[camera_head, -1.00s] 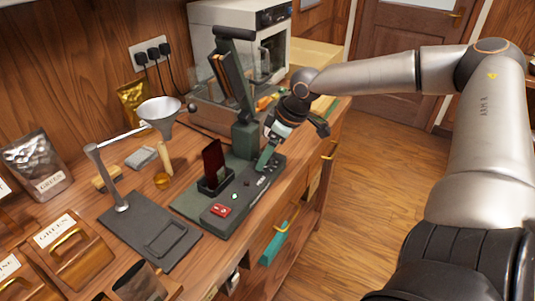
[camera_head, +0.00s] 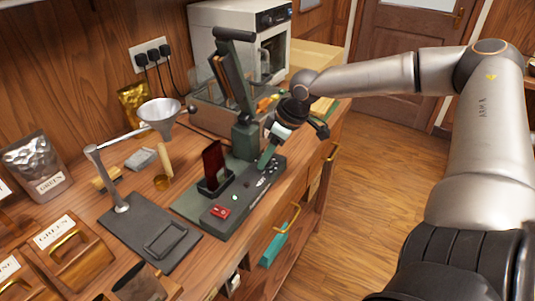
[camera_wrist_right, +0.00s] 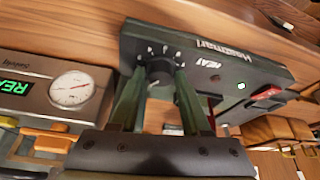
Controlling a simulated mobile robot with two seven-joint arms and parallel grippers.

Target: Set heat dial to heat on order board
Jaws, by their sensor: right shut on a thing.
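The heat dial (camera_wrist_right: 160,70) is a black knob with pale tick marks around it, on the dark green press base (camera_head: 252,192). My right gripper (camera_wrist_right: 160,76) has its two green fingers on either side of the dial and is shut on it. In the head view the right gripper (camera_head: 267,158) reaches down to the far right part of the base, and the fingers hide most of the dial. The dial's exact setting cannot be read. A HEAT label (camera_wrist_right: 208,63) is beside it. I cannot identify the order board. My left gripper is not in view.
The press lever (camera_head: 232,70) stands upright behind the dial. A red switch (camera_head: 220,212) and a green light (camera_head: 235,197) are on the base. A funnel (camera_head: 160,113) on a stand is to the left. A round gauge (camera_wrist_right: 72,89) shows in the wrist view.

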